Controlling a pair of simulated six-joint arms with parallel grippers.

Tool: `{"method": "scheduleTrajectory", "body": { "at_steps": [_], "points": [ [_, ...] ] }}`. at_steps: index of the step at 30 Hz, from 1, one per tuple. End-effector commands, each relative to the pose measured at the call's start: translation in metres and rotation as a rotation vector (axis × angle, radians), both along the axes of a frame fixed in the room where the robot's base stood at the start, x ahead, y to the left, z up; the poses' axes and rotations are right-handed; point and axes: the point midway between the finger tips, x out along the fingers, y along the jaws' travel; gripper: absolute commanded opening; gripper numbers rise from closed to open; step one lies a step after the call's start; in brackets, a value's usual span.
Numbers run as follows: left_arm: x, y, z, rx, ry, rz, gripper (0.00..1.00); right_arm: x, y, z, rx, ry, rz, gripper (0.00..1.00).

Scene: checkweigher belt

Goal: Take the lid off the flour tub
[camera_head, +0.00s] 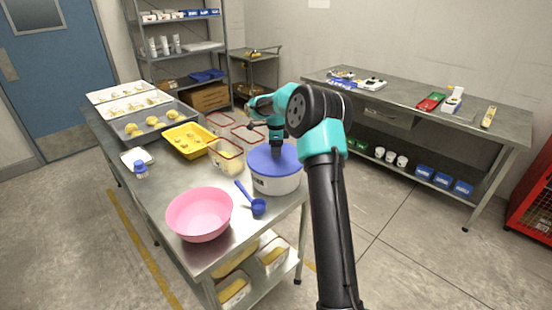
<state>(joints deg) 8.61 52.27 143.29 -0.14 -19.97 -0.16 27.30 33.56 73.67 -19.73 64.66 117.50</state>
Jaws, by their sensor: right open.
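The flour tub (277,186) is a white round tub near the right edge of the steel table. Its blue lid (262,163) sits on top and covers it. My right gripper (277,156) points down over the middle of the lid, at or just above its top. It is open; my own wrist hides part of it, and I cannot tell whether the fingers touch the lid or whether there is a knob between them. My left gripper is not in view.
A blue scoop (257,206) lies in front of the tub, with a pink bowl (199,214) to its left. Behind are clear containers (226,157) and a yellow tray (187,139) of dough. A blue brush (140,169) lies farther left. Bare steel shows between brush and bowl.

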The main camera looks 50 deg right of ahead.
Motion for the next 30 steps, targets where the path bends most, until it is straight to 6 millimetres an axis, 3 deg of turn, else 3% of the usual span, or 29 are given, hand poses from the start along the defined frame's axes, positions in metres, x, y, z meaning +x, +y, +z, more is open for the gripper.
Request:
{"method": "scheduleTrajectory", "body": {
  "at_steps": [5, 19, 30],
  "points": [
    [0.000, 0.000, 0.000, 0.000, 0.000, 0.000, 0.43, 0.000, 0.000, -0.017, 0.000, 0.000, 0.001, 0.64],
    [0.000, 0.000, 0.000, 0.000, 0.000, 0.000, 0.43, 0.000, 0.000, -0.017, 0.001, -0.001, 0.001, 0.64],
    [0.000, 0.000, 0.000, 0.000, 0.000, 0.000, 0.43, 0.000, 0.000, -0.017, 0.001, -0.001, 0.000, 0.29]
  ]
}}
